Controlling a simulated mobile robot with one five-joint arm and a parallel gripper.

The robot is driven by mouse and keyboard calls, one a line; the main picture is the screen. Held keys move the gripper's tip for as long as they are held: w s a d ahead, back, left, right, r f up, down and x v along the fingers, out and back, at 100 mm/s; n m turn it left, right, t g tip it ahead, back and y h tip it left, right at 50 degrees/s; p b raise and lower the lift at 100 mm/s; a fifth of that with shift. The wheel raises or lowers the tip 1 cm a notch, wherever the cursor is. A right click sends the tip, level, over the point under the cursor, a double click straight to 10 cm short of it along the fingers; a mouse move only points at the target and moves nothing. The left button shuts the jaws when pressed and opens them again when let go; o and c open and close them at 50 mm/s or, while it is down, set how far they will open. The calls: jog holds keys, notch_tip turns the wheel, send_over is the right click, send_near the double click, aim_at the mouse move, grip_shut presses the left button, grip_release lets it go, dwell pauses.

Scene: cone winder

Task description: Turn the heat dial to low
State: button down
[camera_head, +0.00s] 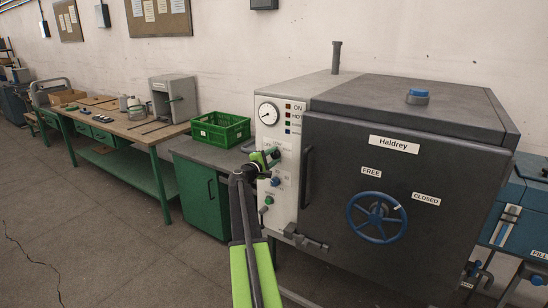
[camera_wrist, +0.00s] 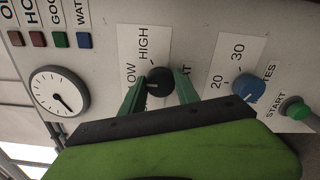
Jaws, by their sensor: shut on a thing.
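The heat dial (camera_wrist: 159,82) is a dark round knob on the light control panel, seen sideways in the wrist view. My gripper (camera_wrist: 160,90) has its green fingers on either side of the dial and is shut on it. The label plate (camera_wrist: 146,44) reads HIGH, with LOW partly covered by a finger. A small light mark shows on the dial, toward the LOW side, but its exact direction is hard to tell. In the head view my gripper (camera_head: 270,157) is at the panel and hides the dial.
A blue minutes dial (camera_wrist: 249,88) and a green start button (camera_wrist: 295,108) sit beside the heat dial. A pressure gauge (camera_head: 268,114) is above. The dark door (camera_head: 400,160) with a blue handwheel (camera_head: 377,217) is right; a green crate (camera_head: 220,130) stands left.

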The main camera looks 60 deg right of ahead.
jog(key=shift+s+f, duration=0.1)
jog(key=c, duration=0.9)
grip_release()
jog(key=a, duration=1.7)
jog(key=shift+a, duration=0.25)
